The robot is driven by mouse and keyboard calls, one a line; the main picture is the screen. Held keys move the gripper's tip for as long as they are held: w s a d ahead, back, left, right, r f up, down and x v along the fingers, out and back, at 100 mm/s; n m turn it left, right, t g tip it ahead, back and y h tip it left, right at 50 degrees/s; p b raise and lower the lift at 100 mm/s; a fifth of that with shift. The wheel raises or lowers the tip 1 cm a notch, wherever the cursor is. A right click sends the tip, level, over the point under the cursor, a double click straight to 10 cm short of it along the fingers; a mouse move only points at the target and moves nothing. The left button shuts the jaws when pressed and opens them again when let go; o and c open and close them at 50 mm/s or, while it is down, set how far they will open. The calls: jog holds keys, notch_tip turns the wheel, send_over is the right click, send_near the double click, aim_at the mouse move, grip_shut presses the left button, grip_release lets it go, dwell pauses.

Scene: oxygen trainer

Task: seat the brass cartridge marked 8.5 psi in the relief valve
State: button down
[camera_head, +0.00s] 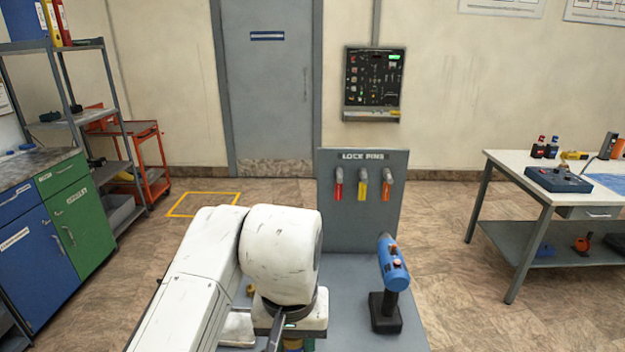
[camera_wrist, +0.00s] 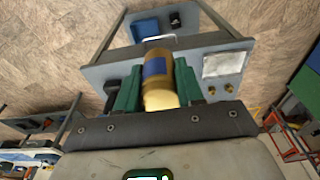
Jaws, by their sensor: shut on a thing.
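In the wrist view a brass cylinder with a blue band, the cartridge (camera_wrist: 158,68), sits between the green fingers of my gripper (camera_wrist: 158,86). The gripper is shut on it and holds it over the grey work surface. Any marking on the cartridge is too small to read. In the head view my white arm hides most of the gripper and the cartridge.
The wrist view shows two small brass pieces (camera_wrist: 220,89) and a pale plate (camera_wrist: 222,65). A white bench (camera_head: 497,169) stands right; cabinets (camera_head: 75,215) stand left.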

jog(key=s+d+f+b, duration=0.2)
jog(key=d+f+b, duration=0.4)
jog(key=d+f, duration=1.7)
notch_tip(320, 180, down, 11)
jog(key=s, duration=0.2)
jog(key=shift+s+a, duration=0.25)
jog(key=shift+s, duration=0.1)
jog(key=shift+a, duration=0.2)
